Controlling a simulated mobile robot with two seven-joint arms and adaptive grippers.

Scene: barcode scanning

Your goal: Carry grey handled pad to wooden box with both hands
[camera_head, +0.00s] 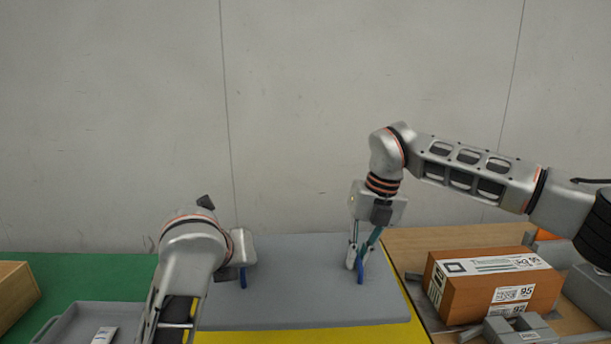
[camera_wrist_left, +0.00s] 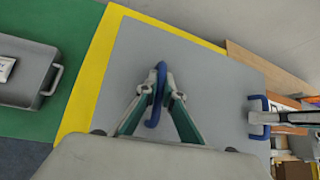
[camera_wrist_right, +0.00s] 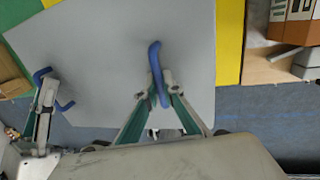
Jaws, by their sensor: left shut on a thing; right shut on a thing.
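The grey pad (camera_head: 310,290) is a flat slab with two blue handles, lying level over a yellow area; whether it touches it I cannot tell. My left gripper (camera_wrist_left: 162,90) is shut on the left blue handle (camera_wrist_left: 153,118), which also shows in the head view (camera_head: 243,278). My right gripper (camera_wrist_right: 157,92) is shut on the right blue handle (camera_wrist_right: 155,60), also seen in the head view (camera_head: 360,276). In the head view, my left arm hides part of the pad's left side. A wooden box (camera_head: 15,290) is partly visible at the far left edge.
A grey tray (camera_head: 72,318) with a small white packet (camera_head: 104,335) sits on the green surface (camera_head: 90,275) at left. An orange-brown carton (camera_head: 470,305) with labels stands on the wooden surface (camera_head: 440,243) at right, close to the pad. Grey parts (camera_head: 520,328) lie in front of it.

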